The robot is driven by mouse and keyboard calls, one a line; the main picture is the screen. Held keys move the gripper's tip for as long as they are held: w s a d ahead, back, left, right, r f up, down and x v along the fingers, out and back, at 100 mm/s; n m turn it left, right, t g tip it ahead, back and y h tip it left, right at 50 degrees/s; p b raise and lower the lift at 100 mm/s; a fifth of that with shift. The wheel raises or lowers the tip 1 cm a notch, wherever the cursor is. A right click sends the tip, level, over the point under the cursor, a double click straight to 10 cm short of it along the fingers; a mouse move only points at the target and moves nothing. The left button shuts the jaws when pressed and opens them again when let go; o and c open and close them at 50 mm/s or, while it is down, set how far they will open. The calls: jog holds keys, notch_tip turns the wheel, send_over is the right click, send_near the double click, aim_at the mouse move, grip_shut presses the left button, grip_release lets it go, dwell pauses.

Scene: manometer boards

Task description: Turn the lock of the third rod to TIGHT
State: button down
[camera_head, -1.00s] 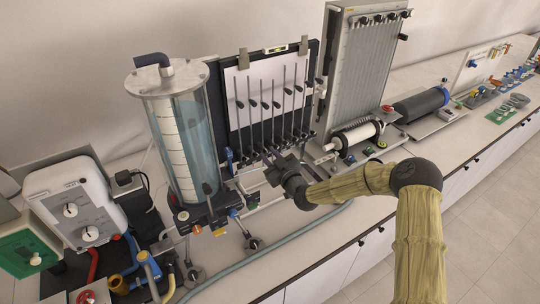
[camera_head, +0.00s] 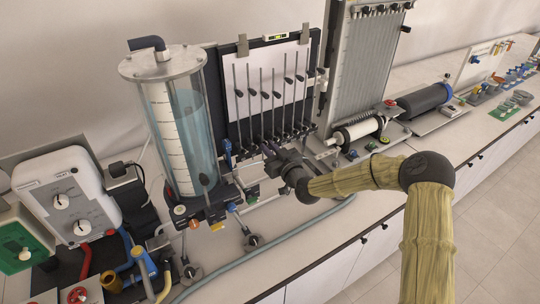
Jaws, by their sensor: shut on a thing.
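The rod board (camera_head: 232,80) is a white sheet in a dark frame with several thin upright rods, standing behind my gripper. The rods carry dark knobs at differing heights, and dark lock pieces line their feet. The third rod from the left (camera_head: 262,105) rises just behind my fingers. My gripper (camera_head: 266,148) is at the foot of the rods and shut on a small lock (camera_head: 263,141), which seems to be that of the third rod. The fingers and wrist hide most of it, so its setting cannot be read.
A clear water cylinder (camera_head: 188,130) stands close on the left of the board. A tall ribbed panel (camera_head: 362,65) and a white roller device (camera_head: 357,131) stand on the right. A hose (camera_head: 300,222) lies along the front of the bench.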

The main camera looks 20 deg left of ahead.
jog(key=shift+f+m+b, duration=0.1)
jog(key=shift+m+b, duration=2.9)
jog(key=shift+b, duration=0.1)
jog(key=c, duration=1.6)
grip_release()
jog(key=shift+c, duration=0.2)
jog(key=shift+d, duration=0.1)
jog(key=b+v, duration=0.4)
jog(key=v, duration=1.3)
jog(key=shift+s+b, duration=0.2)
jog(key=shift+b, duration=0.15)
